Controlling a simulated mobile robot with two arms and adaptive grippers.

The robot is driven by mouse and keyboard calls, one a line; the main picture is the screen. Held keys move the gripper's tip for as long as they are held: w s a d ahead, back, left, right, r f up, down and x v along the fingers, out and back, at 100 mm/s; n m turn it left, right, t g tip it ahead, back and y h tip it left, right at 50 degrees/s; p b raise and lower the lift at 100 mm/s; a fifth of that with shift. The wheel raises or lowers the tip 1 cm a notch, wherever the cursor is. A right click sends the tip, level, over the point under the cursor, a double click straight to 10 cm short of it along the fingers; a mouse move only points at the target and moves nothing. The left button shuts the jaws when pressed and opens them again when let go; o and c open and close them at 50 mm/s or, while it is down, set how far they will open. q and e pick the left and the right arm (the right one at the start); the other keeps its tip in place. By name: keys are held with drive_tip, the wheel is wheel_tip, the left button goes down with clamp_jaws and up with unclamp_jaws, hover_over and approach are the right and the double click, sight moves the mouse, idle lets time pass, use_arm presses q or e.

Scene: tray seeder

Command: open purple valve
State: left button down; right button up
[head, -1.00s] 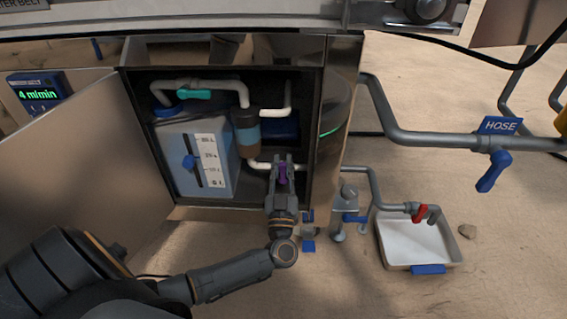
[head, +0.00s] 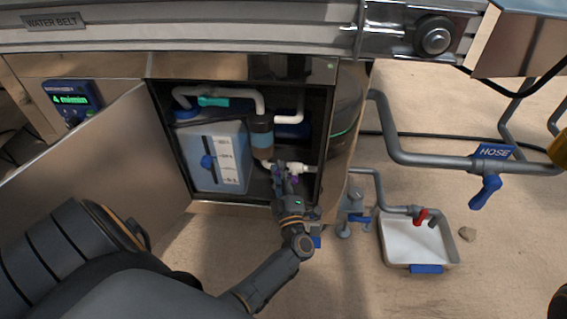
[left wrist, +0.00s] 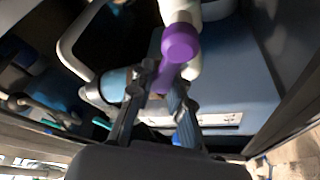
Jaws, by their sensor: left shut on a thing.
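The purple valve (left wrist: 181,42) sits on a white pipe (left wrist: 181,10) in the left wrist view, with its handle (left wrist: 166,76) extending toward my left gripper (left wrist: 160,92). The gripper's fingers are shut on the handle, one on each side. In the head view my left gripper (head: 285,172) is at the lower right inside the open cabinet, and only small bits of purple show between its fingers. The gripper hides most of the valve there. My right gripper is not in view.
The cabinet holds a blue tank (head: 217,158), a teal valve (head: 213,101) and a filter (head: 261,137). Its open door (head: 95,170) stands at the left. Right of it are a blue hose valve (head: 486,190), a red tap (head: 420,217) and a white tray (head: 415,258).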

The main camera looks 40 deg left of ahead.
use_arm(q)
drive_tip(key=n, duration=0.1)
drive_tip(key=f+n+g, duration=0.1)
drive_tip(key=n+p, duration=0.1)
drive_tip(key=n, duration=0.1)
drive_tip(key=shift+s+a+f+g+h, duration=0.2)
drive_tip(key=shift+a+g+h, duration=0.1)
drive_tip(key=shift+g, duration=0.1)
drive_tip(key=shift+s+a+f+n+g+h+p, duration=0.1)
drive_tip(key=shift+f+n+g+h+p, duration=0.3)
drive_tip(key=shift+n, duration=0.65)
drive_tip(key=shift+a+f+n+g+p, duration=0.1)
drive_tip(key=shift+f+n, duration=0.45)
drive_tip(key=shift+n, duration=0.5)
drive_tip(key=c, duration=1.2)
unclamp_jaws()
